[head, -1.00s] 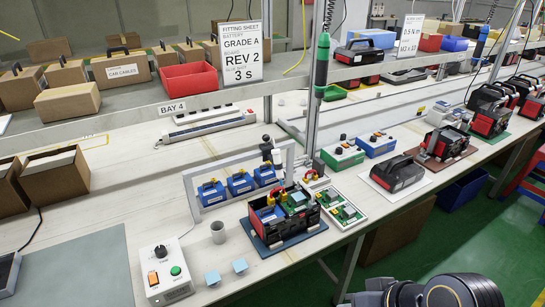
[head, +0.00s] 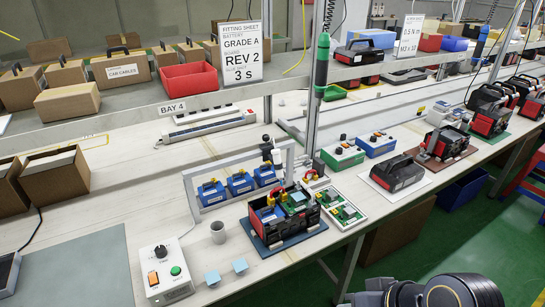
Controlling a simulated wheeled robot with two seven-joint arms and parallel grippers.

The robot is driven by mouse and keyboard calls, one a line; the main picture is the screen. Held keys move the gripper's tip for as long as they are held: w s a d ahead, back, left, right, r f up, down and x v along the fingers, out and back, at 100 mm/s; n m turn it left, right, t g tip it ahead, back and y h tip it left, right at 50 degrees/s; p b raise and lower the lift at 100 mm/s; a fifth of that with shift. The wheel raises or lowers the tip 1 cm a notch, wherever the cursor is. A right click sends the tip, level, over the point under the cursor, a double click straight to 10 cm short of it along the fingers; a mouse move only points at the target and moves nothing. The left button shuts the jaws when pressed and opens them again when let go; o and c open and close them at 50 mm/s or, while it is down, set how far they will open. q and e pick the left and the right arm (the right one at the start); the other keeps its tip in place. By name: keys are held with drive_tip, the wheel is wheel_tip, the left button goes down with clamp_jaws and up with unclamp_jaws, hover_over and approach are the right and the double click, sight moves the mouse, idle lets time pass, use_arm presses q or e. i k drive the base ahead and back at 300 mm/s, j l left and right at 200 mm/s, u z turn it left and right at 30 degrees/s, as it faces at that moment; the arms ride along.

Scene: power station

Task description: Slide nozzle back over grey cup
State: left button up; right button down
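The grey cup (head: 218,232) stands upright and open on the white bench, to the right of the control box (head: 165,272). A dark upright fitting (head: 268,145), which looks like the nozzle head, sits near the right end of the white frame (head: 235,165), away from the cup. Its tip is too small to make out. The black and red battery case (head: 285,215) lies on a dark blue mat in front of the frame. Black links of my arm show at the bottom right. Neither of my grippers is in view, and nothing of mine touches the nozzle or cup.
Blue units (head: 240,183) stand in a row at the frame. Green circuit boards (head: 345,213) lie right of the case. The fitting sheet (head: 240,52) hangs on the shelf. A green tool (head: 322,60) hangs above.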

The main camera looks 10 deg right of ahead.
sight(270, 152)
drive_tip(key=l+u, duration=0.6)
drive_tip(key=u, duration=0.15)
drive_tip(key=k+l+u, duration=0.1)
drive_tip(key=l+u, duration=0.25)
drive_tip(key=j, duration=0.1)
